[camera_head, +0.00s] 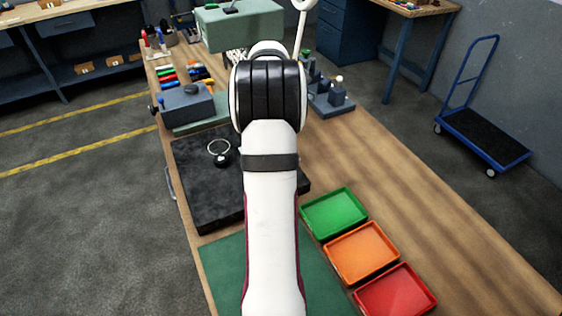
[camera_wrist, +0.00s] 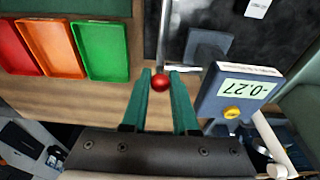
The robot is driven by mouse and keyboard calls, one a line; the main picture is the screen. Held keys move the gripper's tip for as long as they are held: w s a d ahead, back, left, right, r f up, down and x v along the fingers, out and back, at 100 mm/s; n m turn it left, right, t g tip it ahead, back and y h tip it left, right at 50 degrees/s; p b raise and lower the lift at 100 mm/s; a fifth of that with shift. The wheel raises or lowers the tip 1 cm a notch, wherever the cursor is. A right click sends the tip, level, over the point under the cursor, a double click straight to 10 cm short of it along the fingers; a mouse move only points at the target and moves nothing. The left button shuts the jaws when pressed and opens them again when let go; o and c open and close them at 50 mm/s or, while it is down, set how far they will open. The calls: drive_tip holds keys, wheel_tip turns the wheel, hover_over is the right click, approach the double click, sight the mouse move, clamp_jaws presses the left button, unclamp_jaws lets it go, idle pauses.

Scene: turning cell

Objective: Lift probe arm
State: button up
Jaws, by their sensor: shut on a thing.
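In the wrist view, the green fingers of my gripper (camera_wrist: 162,77) are closed on a red ball knob (camera_wrist: 160,83). The knob is at the end of a thin grey rod (camera_wrist: 163,35), which looks like the probe arm and runs toward the top of the picture. A blue-grey gauge (camera_wrist: 217,92) with a yellow button stands just right of the fingers. Its display reads -0.27. In the head view, my own arm hides the gripper and the knob.
A green tray (camera_head: 335,213), an orange tray (camera_head: 362,251) and a red tray (camera_head: 396,292) stand at the right front of the bench. A black plate (camera_head: 200,190) carries a small ring-shaped item (camera_head: 219,148). A grey block device (camera_head: 187,103) stands behind it.

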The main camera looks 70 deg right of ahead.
drive_tip(key=shift+s+d+r, duration=0.2)
drive_tip(key=shift+s+d, duration=0.4)
drive_tip(key=shift+s+d, duration=0.6)
